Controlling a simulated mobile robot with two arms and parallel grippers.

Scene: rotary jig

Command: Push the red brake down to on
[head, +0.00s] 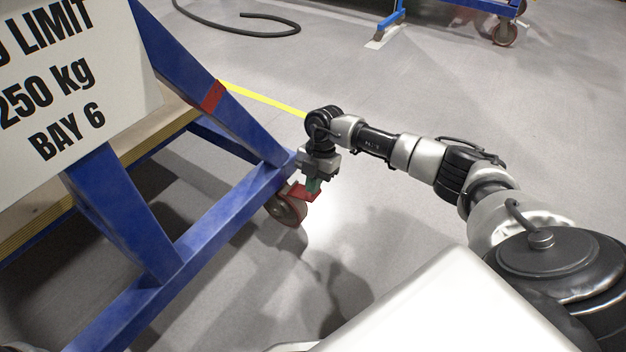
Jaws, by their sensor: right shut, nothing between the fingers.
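The red brake (299,194) is a small red lever at the caster wheel (287,212) under the corner of the blue frame (225,222). My right gripper (313,186) points down right at the red brake, with its fingers shut and nothing between them. The fingertips overlap the lever in the picture, and I cannot tell whether they touch it. The gripper hides part of the brake, so its exact tilt is hard to tell. My left gripper is not in view.
A white sign (70,85) with black lettering and a wooden board (160,137) are on the blue frame. A yellow floor line (262,99) runs behind. A black hose (245,31) lies farther back. Another blue frame with a caster (505,33) stands at the top right. Grey floor is clear around my arm.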

